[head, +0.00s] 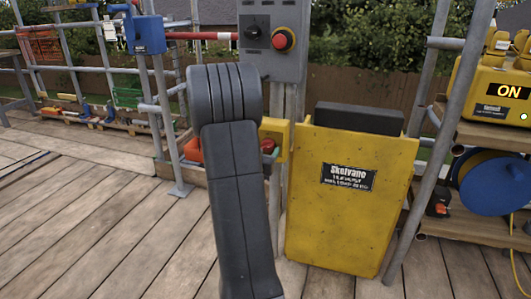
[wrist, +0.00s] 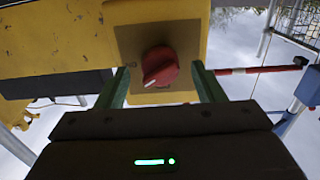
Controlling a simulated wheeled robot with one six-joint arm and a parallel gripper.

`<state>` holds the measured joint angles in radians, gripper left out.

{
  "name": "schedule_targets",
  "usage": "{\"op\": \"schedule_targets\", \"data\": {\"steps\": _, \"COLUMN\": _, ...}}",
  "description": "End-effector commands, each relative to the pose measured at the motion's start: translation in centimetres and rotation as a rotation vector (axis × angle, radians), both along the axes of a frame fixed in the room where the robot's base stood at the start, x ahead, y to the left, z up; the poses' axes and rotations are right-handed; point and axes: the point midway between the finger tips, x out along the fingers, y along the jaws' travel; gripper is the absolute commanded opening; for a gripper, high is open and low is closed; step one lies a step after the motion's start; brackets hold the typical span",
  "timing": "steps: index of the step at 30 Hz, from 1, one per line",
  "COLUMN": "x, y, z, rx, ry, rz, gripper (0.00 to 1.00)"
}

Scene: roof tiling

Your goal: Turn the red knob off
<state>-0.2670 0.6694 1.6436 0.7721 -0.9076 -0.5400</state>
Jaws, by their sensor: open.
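The red knob (wrist: 160,67) sits on a square tan plate (wrist: 128,40) on a yellow housing in the wrist view. A white mark on the knob points to the lower left of that view. My gripper (wrist: 160,72) is open, with one green finger on each side of the knob in the picture. Gaps show between the fingers and the knob, and I cannot tell whether the tips reach around it. In the head view my arm covers most of the gripper and part of the yellow housing (head: 282,128); only a small red piece shows there.
A grey control box (head: 268,62) with a black knob and a red button stands above and behind my arm. A yellow cabinet (head: 345,220) stands to the right. A yellow unit (head: 490,93) reading ON sits on a right-hand shelf. Scaffold poles stand around; plank floor is clear at left.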

Motion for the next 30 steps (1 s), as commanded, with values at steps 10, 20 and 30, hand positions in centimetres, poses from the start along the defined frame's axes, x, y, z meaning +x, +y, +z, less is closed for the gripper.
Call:
{"op": "schedule_targets", "data": {"steps": 10, "x": 1.44, "y": -0.48, "z": 0.03, "rx": 0.000, "ry": 0.000, "rz": 0.001, "gripper": 0.62}}
{"op": "schedule_targets", "data": {"steps": 20, "x": 1.41, "y": -0.46, "z": 0.03, "rx": 0.000, "ry": 0.000, "rz": 0.001, "gripper": 0.23}}
{"op": "schedule_targets", "data": {"steps": 30, "x": 1.39, "y": -0.46, "z": 0.15, "rx": -0.032, "ry": 0.011, "rz": 0.001, "gripper": 0.18}}
